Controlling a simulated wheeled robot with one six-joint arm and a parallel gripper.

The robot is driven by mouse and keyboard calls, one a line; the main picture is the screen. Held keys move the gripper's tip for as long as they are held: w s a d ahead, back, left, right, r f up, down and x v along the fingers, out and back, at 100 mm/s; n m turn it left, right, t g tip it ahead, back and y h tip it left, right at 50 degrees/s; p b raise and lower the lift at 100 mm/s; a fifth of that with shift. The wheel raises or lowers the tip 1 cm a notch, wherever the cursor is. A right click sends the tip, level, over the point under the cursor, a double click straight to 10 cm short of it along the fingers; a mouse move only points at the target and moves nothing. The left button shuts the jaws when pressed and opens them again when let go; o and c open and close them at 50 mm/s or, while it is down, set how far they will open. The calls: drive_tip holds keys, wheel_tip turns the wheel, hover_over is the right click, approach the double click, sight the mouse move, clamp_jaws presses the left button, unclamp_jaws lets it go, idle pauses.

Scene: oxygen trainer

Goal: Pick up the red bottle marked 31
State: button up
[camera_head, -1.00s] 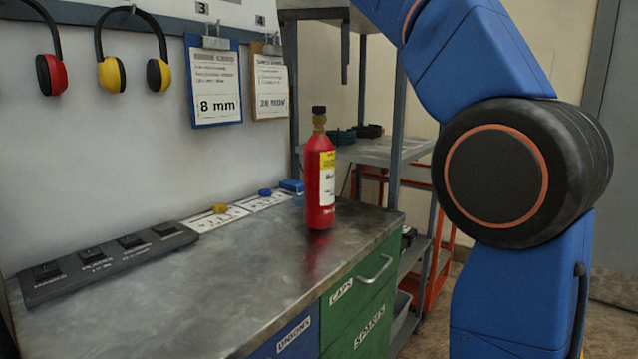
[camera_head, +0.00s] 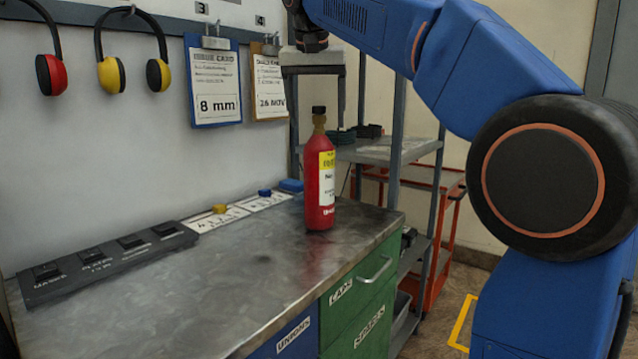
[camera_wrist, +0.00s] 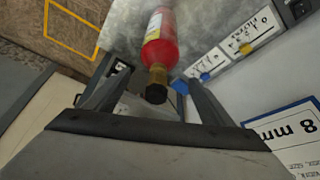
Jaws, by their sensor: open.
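A red bottle (camera_head: 320,190) with a yellow-and-white label, a brass neck and a dark cap stands upright near the right end of the metal workbench (camera_head: 150,290). I cannot read a number 31 on its label. My gripper (camera_head: 318,100) is open and points down above the bottle, apart from it, its jaws on either side of the cap in the picture. In the wrist view, the bottle (camera_wrist: 160,45) shows cap-first between the open fingers of my gripper (camera_wrist: 152,78). Nothing is held.
A dark strip of labelled switches (camera_head: 105,258) and white cards with small yellow and blue pieces lie along the wall. Ear defenders and a blue clipboard (camera_head: 213,80) hang behind. A metal shelf (camera_head: 385,150) and a red cart stand right of the bench. The bench's front is clear.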

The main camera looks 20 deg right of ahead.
sight(320, 136)
drive_tip(key=shift+x, duration=3.05)
drive_tip(key=shift+d, duration=0.2)
drive_tip(key=shift+c, duration=0.2)
drive_tip(key=shift+r, duration=0.1)
clamp_jaws()
